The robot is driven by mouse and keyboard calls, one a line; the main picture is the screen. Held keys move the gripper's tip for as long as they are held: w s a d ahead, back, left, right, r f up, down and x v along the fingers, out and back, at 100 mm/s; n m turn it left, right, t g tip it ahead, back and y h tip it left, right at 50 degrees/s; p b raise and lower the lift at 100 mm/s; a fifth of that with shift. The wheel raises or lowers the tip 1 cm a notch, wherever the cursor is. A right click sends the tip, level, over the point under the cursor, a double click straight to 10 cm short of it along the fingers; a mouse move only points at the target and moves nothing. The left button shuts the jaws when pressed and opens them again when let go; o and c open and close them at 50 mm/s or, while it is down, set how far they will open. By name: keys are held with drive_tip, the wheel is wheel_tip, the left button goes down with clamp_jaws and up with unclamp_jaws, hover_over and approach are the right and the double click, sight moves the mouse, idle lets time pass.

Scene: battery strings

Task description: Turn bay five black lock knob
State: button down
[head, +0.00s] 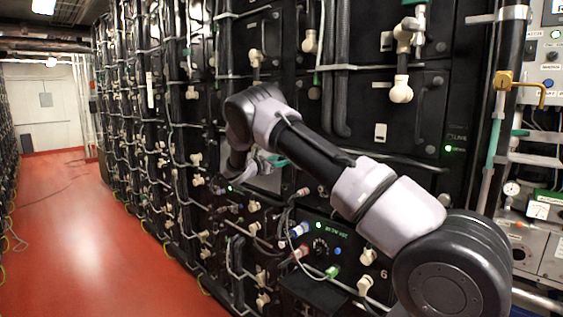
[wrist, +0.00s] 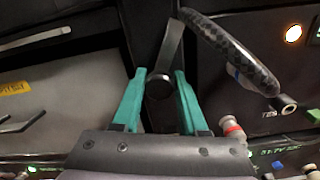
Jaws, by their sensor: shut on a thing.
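The black lock knob (wrist: 158,88) is in the middle of the wrist view, a small dark round piece with a dark bar rising from it. The teal fingers of my gripper (wrist: 160,77) stand on either side of it and are shut on it. In the head view my gripper (head: 271,160) is at the rack front beside a pale grey panel, with a bit of teal showing. The knob is hidden there, and I cannot read a bay number beside it.
In the wrist view a thick braided black cable (wrist: 230,50) curves close to the right finger. A red-banded connector (wrist: 233,128) is lower right. In the head view a panel with a dial and cables (head: 320,246) sits below my arm.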

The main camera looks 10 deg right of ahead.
drive_tip(key=m, duration=1.2)
drive_tip(key=shift+s+f+m, duration=0.1)
drive_tip(key=shift+f+m, duration=0.05)
drive_tip(key=shift+m, duration=0.15)
idle(0.4)
drive_tip(key=shift+c, duration=2.2)
unclamp_jaws()
drive_tip(key=shift+a, duration=0.1)
drive_tip(key=v, duration=1)
drive_tip(key=shift+s+a, duration=0.2)
